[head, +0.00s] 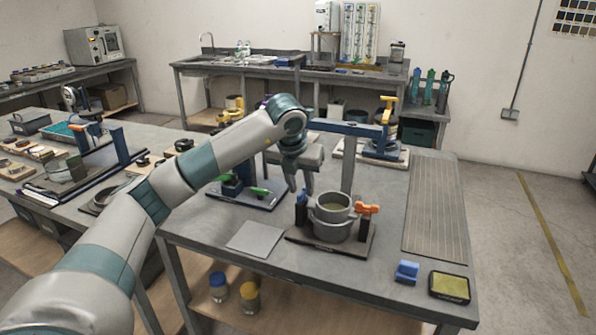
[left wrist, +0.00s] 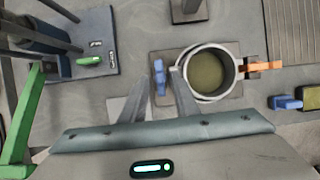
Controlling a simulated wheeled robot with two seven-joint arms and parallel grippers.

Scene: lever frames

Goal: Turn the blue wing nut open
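The blue wing nut (left wrist: 159,77) sits on the left side of a round grey pot-like vessel (left wrist: 228,70) in the left wrist view. In the head view the blue wing nut (head: 301,198) is partly hidden by my gripper. An orange wing nut (head: 367,208) is on the vessel's right side. My left gripper (head: 297,188) is above the blue wing nut, pointing down. In the left wrist view its two fingers (left wrist: 159,80) are apart, one on each side of the blue wing nut, with gaps showing. My right gripper is in neither view.
The vessel stands on a dark base plate (head: 297,238) on the grey table. A fixture with green handles (head: 259,190) stands to the left. A blue block (head: 406,271) and a yellow-topped box (head: 449,287) lie front right. A grey sheet (head: 255,238) lies flat in front.

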